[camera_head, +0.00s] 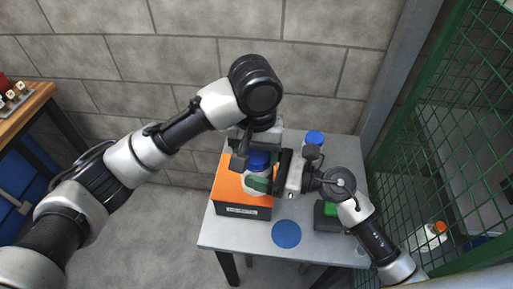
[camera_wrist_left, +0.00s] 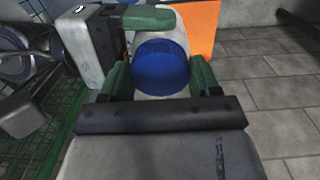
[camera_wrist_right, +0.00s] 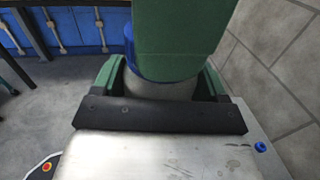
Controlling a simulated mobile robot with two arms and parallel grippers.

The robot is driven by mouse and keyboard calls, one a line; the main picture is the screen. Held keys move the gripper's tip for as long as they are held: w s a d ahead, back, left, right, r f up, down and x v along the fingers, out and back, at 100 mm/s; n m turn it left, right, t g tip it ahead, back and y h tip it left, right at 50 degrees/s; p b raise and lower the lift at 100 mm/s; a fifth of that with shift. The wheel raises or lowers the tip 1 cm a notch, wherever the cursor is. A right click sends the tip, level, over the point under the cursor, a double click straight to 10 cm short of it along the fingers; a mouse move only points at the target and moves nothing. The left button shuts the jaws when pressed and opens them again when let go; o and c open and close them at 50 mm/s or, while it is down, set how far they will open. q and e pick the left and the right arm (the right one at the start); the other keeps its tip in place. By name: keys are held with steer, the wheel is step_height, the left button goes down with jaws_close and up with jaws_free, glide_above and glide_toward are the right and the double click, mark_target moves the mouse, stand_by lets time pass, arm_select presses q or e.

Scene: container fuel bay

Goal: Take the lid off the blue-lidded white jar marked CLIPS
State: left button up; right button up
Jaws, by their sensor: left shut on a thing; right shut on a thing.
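The white jar (camera_head: 254,182) with its blue lid (camera_head: 260,160) stands upright over the orange top of a box; its marking cannot be read. My left gripper (camera_head: 255,155) comes from above and is shut on the blue lid. In the left wrist view the lid (camera_wrist_left: 162,68) sits between its green fingers. My right gripper (camera_head: 268,182) comes from the right and is shut on the jar's white body, below the lid. In the right wrist view the body (camera_wrist_right: 160,90) is between its fingers, partly hidden by a green finger of my left gripper. Lid and jar appear together.
The orange-topped box (camera_head: 228,190) stands on a grey table (camera_head: 240,238). Another blue-lidded jar (camera_head: 314,138) stands behind my right gripper. A flat blue disc (camera_head: 286,234) and a dark box with green inside (camera_head: 326,211) are at the front. Green mesh (camera_head: 430,130) rises on the right.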

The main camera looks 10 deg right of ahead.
mark_target(256, 154)
arm_select(q)
steer(key=n, duration=0.2)
steer(key=shift+w+a+n, duration=0.3)
steer(key=shift+n, duration=0.1)
steer(key=shift+s+d+r, duration=0.1)
steer(key=shift+r, duration=0.1)
steer(key=shift+r, duration=0.8)
steer(key=shift+s+d+r, duration=0.1)
steer(key=shift+r, duration=0.05)
steer(key=shift+r, duration=0.1)
steer(key=shift+r, duration=1.9)
